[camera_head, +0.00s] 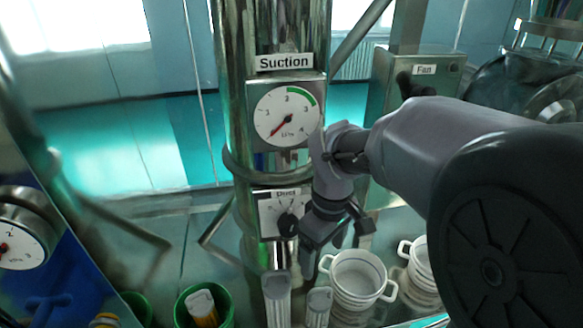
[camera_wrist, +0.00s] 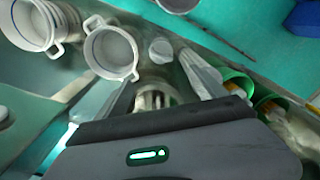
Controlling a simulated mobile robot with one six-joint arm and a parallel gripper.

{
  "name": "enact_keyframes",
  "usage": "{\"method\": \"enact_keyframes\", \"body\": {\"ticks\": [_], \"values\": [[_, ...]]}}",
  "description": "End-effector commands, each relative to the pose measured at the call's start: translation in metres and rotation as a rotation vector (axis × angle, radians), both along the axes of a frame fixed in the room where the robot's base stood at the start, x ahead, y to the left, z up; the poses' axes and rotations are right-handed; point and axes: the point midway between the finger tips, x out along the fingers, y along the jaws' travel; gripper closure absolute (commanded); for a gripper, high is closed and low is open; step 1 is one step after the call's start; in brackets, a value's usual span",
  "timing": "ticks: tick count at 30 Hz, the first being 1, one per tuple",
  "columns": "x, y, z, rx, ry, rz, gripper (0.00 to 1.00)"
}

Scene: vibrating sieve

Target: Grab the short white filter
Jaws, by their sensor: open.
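Two upright pale, ribbed filters stand at the bottom of the head view. The left one (camera_head: 277,300) looks taller and the right one (camera_head: 318,305) shorter, so the right one is likely the short white filter. In the wrist view the likely short one (camera_wrist: 160,50) shows a round pale top just beyond my gripper (camera_wrist: 153,98). The longer one (camera_wrist: 202,72) leans across the picture to its right. My gripper (camera_head: 328,243) is open, above and close to the shorter filter. I cannot tell whether it touches it.
White two-handled pots (camera_head: 357,272) stand stacked right of the filters, with another stack (camera_head: 420,262) beyond. A green container (camera_head: 205,305) with a yellow-and-white item is at left. The steel suction column (camera_head: 240,120) rises close behind my gripper.

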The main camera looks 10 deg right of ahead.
Motion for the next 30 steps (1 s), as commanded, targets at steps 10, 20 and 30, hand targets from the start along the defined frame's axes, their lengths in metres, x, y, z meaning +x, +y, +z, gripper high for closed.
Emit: {"method": "enact_keyframes", "body": {"ticks": [10,20,30], "values": [[0.003,-0.001,-0.07,-0.007,0.023,0.041,0.2],[0.002,0.0,-0.129,-0.007,0.02,0.039,0.2],[-0.004,0.002,-0.175,-0.007,0.018,0.038,0.2]]}}
